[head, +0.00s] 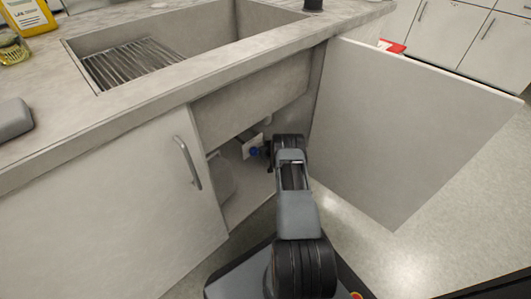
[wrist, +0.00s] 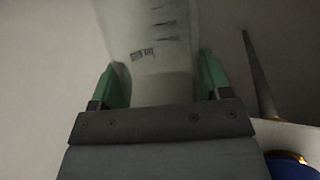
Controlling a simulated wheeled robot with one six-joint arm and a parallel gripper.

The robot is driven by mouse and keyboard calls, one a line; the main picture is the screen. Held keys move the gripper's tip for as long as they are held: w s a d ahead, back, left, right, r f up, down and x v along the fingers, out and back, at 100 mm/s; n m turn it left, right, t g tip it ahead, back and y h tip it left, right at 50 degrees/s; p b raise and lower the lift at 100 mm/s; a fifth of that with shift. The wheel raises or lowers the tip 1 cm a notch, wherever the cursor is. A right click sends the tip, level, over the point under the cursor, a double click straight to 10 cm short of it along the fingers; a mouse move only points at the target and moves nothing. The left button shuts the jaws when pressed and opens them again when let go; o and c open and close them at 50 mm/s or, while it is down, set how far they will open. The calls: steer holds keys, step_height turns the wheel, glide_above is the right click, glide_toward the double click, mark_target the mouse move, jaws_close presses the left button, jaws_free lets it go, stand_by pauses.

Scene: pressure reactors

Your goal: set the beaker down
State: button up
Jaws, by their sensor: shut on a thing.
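The clear beaker (wrist: 157,45) with dark printed markings is between the green fingertips of my gripper (wrist: 161,78) in the wrist view. My gripper is shut on it; the beaker's upper part runs out of the picture. In the head view my arm reaches into the open cabinet (head: 250,205) under the sink. There the gripper's fingers and the beaker are mostly hidden by my arm, and I cannot tell whether the beaker touches any surface.
The open cabinet door (head: 410,125) stands to the right of my arm; a closed door (head: 125,215) is on the left. The sink basin (head: 250,105) hangs above. A blue part (wrist: 290,167) and a grey rod (wrist: 258,75) are close on the gripper's right in the wrist view.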

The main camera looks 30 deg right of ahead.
steer(key=shift+s+f+b, duration=0.1)
steer(key=shift+f+b, duration=0.4)
steer(key=shift+f, duration=1)
steer(key=shift+f, duration=0.2)
steer(key=o, duration=0.9)
steer(key=shift+o, duration=0.2)
steer(key=shift+r, duration=0.15)
steer(key=p+v, duration=0.6)
steer(key=v, duration=0.6)
steer(key=shift+r, duration=0.1)
